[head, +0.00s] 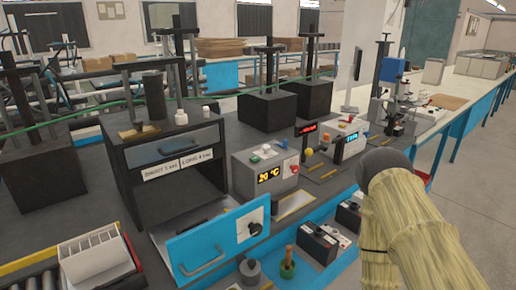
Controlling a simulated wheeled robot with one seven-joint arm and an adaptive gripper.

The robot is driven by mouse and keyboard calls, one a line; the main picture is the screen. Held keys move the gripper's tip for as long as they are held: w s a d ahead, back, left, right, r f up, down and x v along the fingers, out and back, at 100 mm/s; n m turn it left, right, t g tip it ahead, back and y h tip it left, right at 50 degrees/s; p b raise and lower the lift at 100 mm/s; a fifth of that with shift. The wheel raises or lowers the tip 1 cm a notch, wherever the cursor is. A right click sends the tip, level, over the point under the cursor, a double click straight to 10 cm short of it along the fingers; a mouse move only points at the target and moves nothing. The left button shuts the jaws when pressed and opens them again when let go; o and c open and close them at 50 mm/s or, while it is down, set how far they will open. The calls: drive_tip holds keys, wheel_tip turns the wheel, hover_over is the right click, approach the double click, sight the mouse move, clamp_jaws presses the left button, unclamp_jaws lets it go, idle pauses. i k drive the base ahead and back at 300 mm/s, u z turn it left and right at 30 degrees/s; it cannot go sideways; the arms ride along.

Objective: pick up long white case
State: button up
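I cannot pick out with certainty a long white case. The closest match is a white box-like holder (94,262) at the lower left. It is open-topped, with upright white dividers or slim white pieces in it, and I cannot tell which. It stands by a dark block and the bench edge. A part of my arm in a tan, ribbed cover fills the lower right. Its fingers do not show, so my gripper is not in view.
A dark oven-like cabinet (180,150) stands open, its blue-fronted drawer (217,245) pulled out. Black batteries (318,242) sit in a blue-edged lower area. Rollers (28,262) run at the left. Open floor (480,220) lies right.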

sight(82, 258)
drive_tip(key=k, duration=1)
drive_tip(key=u, duration=1.35)
drive_tip(key=i, duration=0.5)
drive_tip(key=z, duration=0.05)
